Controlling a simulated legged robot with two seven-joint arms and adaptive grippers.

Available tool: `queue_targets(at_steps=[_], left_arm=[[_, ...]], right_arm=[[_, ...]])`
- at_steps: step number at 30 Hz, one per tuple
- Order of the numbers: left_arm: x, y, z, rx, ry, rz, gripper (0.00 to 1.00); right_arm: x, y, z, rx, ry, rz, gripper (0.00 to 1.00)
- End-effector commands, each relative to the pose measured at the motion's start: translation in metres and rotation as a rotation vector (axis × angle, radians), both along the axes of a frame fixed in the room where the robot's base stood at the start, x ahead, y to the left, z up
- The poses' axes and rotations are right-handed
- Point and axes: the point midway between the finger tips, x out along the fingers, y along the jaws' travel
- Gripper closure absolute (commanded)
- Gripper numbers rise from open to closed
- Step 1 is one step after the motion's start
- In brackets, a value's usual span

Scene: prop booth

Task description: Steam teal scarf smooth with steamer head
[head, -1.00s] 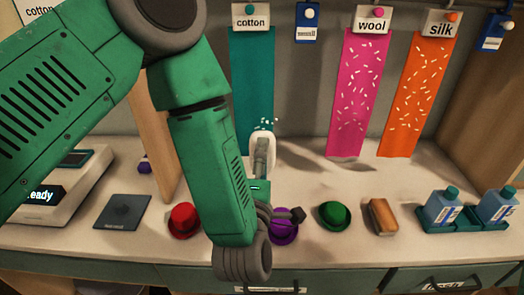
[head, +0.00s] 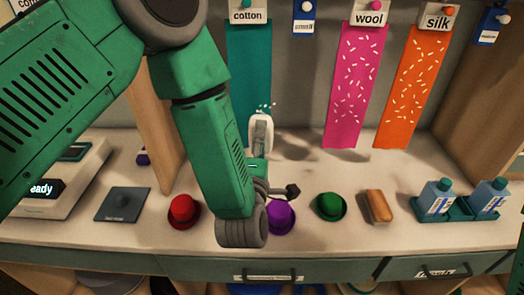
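The teal scarf (head: 249,70) hangs at the back wall under the cotton tag. The white steamer head (head: 259,121) is upright just below these flecks, at the scarf's lower end. I cannot tell whether it touches the cloth. My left gripper (head: 262,148) appears shut on the steamer head; its fingers are largely hidden behind my green forearm and wrist.
Flecked pink (head: 357,85) and orange (head: 411,85) scarves hang to the right. Red (head: 184,211), purple (head: 281,217) and green (head: 331,206) hats, a brush (head: 378,206) and bottles (head: 437,198) line the counter. A wooden post (head: 160,130) stands left of my forearm.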

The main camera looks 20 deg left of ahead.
Motion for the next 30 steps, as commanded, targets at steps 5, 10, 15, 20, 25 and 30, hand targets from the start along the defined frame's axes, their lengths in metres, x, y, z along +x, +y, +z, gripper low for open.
queue_targets(at_steps=[5, 10, 15, 20, 25, 30], left_arm=[[0.009, 0.004, 0.002, 0.001, -0.005, 0.002, 0.59], [0.017, 0.005, 0.002, 0.001, -0.005, 0.002, 0.59], [0.025, 0.007, 0.001, 0.001, -0.004, 0.002, 0.59], [0.032, 0.009, 0.001, 0.001, -0.004, 0.002, 0.59], [0.036, 0.01, 0.002, 0.001, -0.004, 0.001, 0.59], [0.036, 0.011, 0.001, 0.0, -0.003, 0.002, 0.59]], right_arm=[[0.0, 0.0, 0.0, 0.0, 0.0, 0.0, 0.6], [0.0, 0.0, -0.001, 0.0, 0.0, 0.0, 0.6], [0.0, 0.0, -0.002, 0.0, 0.0, 0.0, 0.6], [0.0, 0.0, -0.002, 0.0, 0.0, 0.0, 0.6], [0.0, 0.0, -0.002, 0.0, 0.0, 0.0, 0.6], [0.0, 0.0, -0.004, 0.0, 0.0, 0.0, 0.6]])
